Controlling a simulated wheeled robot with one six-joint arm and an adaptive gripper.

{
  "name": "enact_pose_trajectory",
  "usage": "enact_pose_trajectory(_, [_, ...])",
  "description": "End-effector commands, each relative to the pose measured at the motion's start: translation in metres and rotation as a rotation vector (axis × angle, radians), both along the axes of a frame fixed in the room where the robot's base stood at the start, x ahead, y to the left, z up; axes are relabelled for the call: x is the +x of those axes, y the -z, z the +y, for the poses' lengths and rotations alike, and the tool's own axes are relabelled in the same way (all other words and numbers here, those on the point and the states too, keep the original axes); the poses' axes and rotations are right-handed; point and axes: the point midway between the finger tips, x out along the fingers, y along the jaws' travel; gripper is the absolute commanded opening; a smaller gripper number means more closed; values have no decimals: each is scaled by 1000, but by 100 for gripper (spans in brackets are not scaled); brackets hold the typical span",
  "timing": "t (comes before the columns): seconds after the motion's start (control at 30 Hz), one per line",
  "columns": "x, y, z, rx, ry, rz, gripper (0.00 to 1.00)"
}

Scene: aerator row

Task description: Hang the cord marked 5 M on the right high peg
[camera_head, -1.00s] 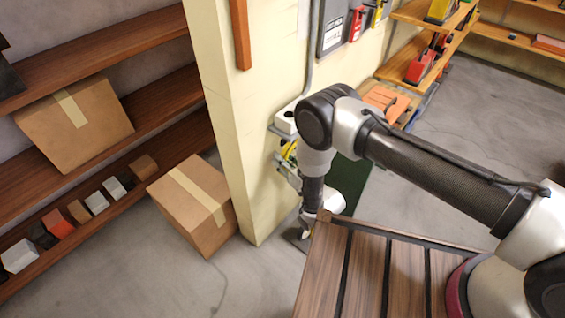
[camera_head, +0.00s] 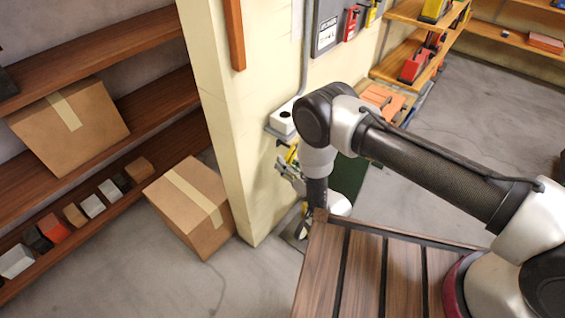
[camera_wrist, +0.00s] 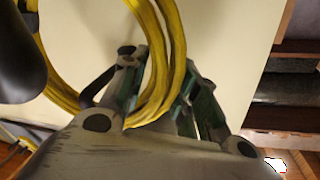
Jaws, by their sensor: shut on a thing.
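My gripper (camera_wrist: 160,85) is shut on a yellow coiled cord (camera_wrist: 176,55), whose strands pass between the green-padded fingers in the wrist view. The coil loops up and to the left, against a pale wall. In the head view my gripper (camera_head: 288,170) is beside the cream wall, below a white box, and is partly hidden by my arm. Only a small bit of yellow cord (camera_head: 291,154) shows there. No 5 M marking can be read in either view. I cannot make out the right high peg.
The cream wall (camera_head: 240,150) carries a white box on a bracket (camera_head: 283,119) and a grey panel (camera_head: 327,28). A cardboard box (camera_head: 190,205) is on the floor to the left. A slatted wooden top (camera_head: 365,270) is in front. Open floor (camera_head: 470,110) lies at the right.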

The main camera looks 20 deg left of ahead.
Motion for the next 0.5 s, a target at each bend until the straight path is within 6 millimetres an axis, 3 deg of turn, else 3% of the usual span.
enact_pose_trajectory(0.5, [-12,-1,-29,1,1,-2,0])
